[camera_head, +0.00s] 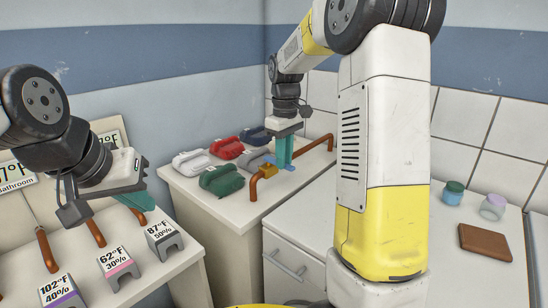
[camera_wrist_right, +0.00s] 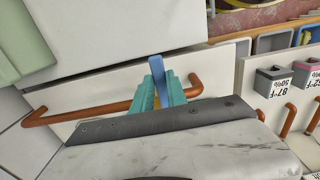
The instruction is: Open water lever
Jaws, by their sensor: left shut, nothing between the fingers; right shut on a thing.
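The water lever is a small blue handle (camera_head: 290,167) on a brass valve (camera_head: 268,171) in a copper pipe (camera_head: 320,143), on the white counter in the corner. My right gripper (camera_head: 284,160) reaches down to it from above, its teal fingers shut on the lever. In the right wrist view the blue lever (camera_wrist_right: 157,68) sticks out between the teal fingertips (camera_wrist_right: 158,86), and the copper pipe (camera_wrist_right: 80,113) passes behind them. The fingers hide part of the lever and the valve. My left gripper (camera_head: 142,205) is shut and empty at the left, away from the valve.
Folded cloths in white (camera_head: 190,162), red (camera_head: 227,147), grey, dark blue and green (camera_head: 221,179) lie left of the valve. Labelled temperature stands (camera_head: 163,240) are at the lower left. Jars (camera_head: 493,206) and a brown block (camera_head: 485,242) sit at the right.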

